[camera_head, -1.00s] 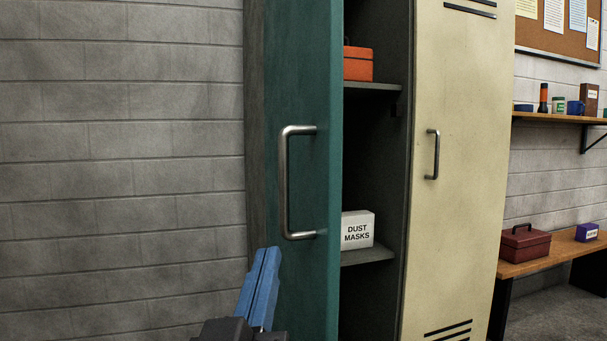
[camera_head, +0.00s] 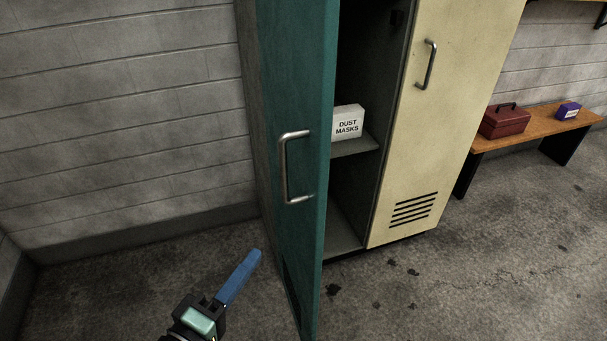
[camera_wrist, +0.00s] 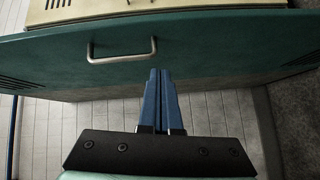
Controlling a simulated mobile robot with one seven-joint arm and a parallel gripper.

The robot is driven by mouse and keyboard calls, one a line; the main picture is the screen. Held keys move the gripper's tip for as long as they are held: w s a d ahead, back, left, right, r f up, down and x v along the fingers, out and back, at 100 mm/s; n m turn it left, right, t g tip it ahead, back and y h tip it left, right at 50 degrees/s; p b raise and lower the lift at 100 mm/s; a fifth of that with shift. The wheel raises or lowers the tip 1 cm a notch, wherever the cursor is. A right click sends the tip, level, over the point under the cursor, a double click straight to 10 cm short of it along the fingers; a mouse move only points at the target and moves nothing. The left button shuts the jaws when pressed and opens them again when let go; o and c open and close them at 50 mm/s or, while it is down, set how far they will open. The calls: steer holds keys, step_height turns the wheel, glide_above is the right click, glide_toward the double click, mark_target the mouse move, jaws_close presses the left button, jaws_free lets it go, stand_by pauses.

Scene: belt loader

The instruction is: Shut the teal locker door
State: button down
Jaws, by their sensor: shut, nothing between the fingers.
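The teal locker door (camera_head: 297,95) stands open, swung out toward me, with a metal bar handle (camera_head: 285,168) on its face. In the wrist view the door (camera_wrist: 205,40) crosses the upper part, with its handle (camera_wrist: 122,58) left of my fingers. My gripper (camera_head: 257,254) is shut and empty, low and left of the door in the head view. In the wrist view the shut blue fingertips (camera_wrist: 160,72) point at the door and overlap its lower edge; I cannot tell if they touch. The open locker compartment (camera_head: 343,222) shows behind the door.
A white dust masks box (camera_head: 347,122) sits on a shelf inside the locker. A closed cream door (camera_head: 440,110) is to the right. A bench (camera_head: 535,127) holds a red toolbox (camera_head: 504,121) and a purple box (camera_head: 568,110). The floor (camera_head: 430,290) in front is clear; a block wall (camera_head: 120,110) is left.

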steer(key=s+r+n+p, duration=0.2)
steer(key=p, duration=0.2)
glide_toward(312, 203)
steer(key=w+a, duration=0.2)
steer(key=w, duration=0.1)
steer(key=d, duration=0.1)
steer(key=w+d, duration=0.1)
steer(key=d, duration=0.1)
steer(key=shift+w+d+h, duration=0.25)
steer(key=shift+w+h, duration=0.05)
steer(key=shift+w, duration=0.1)
steer(key=shift+w+d+p, duration=0.15)
steer(key=shift+d+p, duration=0.2)
steer(key=shift+d, duration=0.15)
